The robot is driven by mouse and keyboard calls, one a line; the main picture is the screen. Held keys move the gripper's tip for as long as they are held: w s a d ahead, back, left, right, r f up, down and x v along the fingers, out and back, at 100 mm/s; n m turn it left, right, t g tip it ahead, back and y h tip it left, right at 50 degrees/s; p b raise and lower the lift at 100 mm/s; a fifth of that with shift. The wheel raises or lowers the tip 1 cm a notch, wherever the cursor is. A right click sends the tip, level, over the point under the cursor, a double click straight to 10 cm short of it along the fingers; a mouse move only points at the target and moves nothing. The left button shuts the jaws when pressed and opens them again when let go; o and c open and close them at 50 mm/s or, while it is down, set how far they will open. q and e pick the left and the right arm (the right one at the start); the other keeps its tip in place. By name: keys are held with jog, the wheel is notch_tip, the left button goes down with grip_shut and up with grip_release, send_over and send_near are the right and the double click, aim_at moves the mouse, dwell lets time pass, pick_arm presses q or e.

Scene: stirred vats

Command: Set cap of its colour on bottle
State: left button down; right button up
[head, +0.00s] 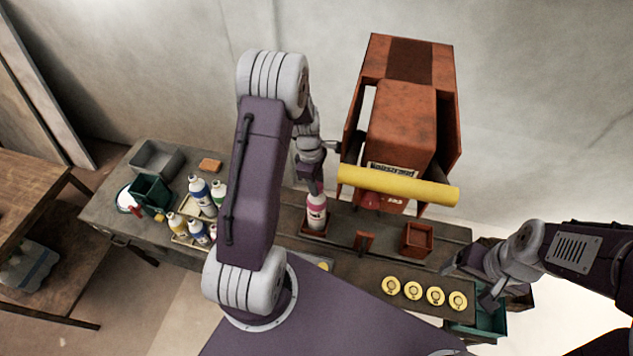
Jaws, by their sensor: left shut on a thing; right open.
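A white bottle with a pink band (316,214) stands upright at a small reddish square holder (305,231) on the bench. My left gripper (316,190) reaches down from above and is shut on the top of this bottle; the fingers hide whether a separate cap is there. More white bottles stand at the left, including a blue-marked one (199,194), a green-marked one (218,192) and a yellow-marked one (177,224). My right gripper (468,280) is open and empty near the bench's right end. I cannot make out a loose cap.
A red open box (417,240) and several yellow discs (413,290) are on the right. A grey bin (157,160) and a green bin (150,194) stand at the left; a teal bin (487,325) is lower right.

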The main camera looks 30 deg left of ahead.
pick_arm(q)
jog(key=shift+f, duration=0.1)
dwell(0.3)
jog(key=c, duration=0.9)
grip_release()
jog(key=r, duration=0.2)
jog(key=r+b, duration=0.1)
jog(key=r, duration=0.2)
jog(key=a+r+b, duration=0.1)
jog(key=r, duration=0.2)
jog(key=shift+r, duration=0.5)
